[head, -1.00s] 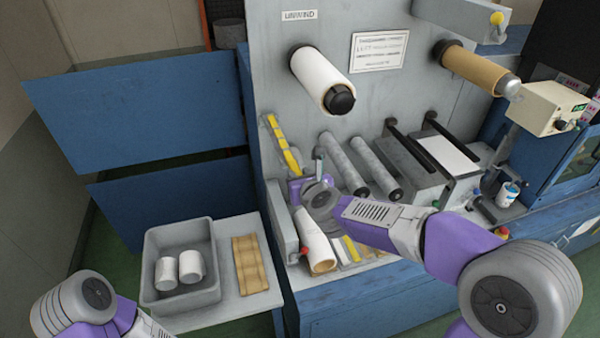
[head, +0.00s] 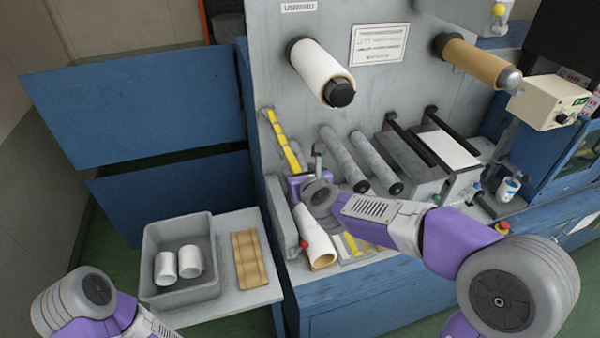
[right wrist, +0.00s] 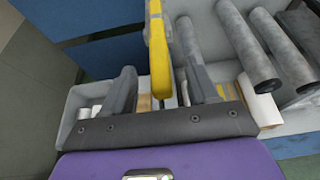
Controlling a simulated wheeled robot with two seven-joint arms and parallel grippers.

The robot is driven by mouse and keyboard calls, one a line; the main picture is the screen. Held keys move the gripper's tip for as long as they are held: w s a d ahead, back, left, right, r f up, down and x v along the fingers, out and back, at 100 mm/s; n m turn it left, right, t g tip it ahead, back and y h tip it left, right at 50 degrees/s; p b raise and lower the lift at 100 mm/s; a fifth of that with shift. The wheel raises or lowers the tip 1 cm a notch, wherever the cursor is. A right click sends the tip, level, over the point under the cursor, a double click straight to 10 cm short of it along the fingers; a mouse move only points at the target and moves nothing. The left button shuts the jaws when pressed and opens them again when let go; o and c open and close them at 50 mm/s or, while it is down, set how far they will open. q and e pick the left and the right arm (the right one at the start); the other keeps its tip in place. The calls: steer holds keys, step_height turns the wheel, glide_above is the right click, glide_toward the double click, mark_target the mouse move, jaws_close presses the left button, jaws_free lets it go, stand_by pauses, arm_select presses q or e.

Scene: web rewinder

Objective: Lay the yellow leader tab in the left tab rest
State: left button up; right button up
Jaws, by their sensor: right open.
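A long yellow strip (head: 285,143), which looks like the yellow leader tab, slants down the left end of the grey machine panel. It also shows in the right wrist view (right wrist: 159,55), where its lower end lies between my right gripper's two fingers. My right gripper (right wrist: 162,90) is open, with a finger on each side of the strip and visible gaps. In the head view my right gripper (head: 298,184) is at the strip's lower end, partly hidden by my wrist. I cannot make out the left tab rest clearly. My left gripper is outside the head view.
Grey rollers (head: 345,158) stand close to the right of my right gripper. A white roll (head: 316,238) lies below it. A grey bin (head: 180,287) with two white rolls and a tan slatted piece (head: 248,262) are on the side table at lower left.

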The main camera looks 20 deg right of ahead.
steer(key=v, duration=0.6)
steer(key=s+a+f+n+g+y+b, duration=0.1)
steer(key=s+f+n+g+b, duration=0.2)
steer(key=f+n, duration=0.9)
steer(key=f+n+g+b, duration=0.3)
steer(key=f+b, duration=0.2)
steer(key=f, duration=1.6)
steer(key=s+a+f+n+g+y+b, duration=0.1)
steer(key=s+f+n+g+b, duration=0.1)
steer(key=s+f+n, duration=0.4)
steer(key=s+a+f+n+g+y+b, duration=0.1)
steer(key=s+f+n, duration=0.5)
steer(key=f, duration=0.7)
steer(key=s+a+f+n+g+b, duration=0.3)
steer(key=s+f+n+g+b, duration=0.1)
steer(key=s+f, duration=0.4)
step_height(320, 180, down, 2)
steer(key=shift+f+n+y+b, duration=0.1)
steer(key=shift+n+y+b, duration=0.3)
steer(key=shift+n+b, duration=0.5)
steer(key=shift+a, duration=0.1)
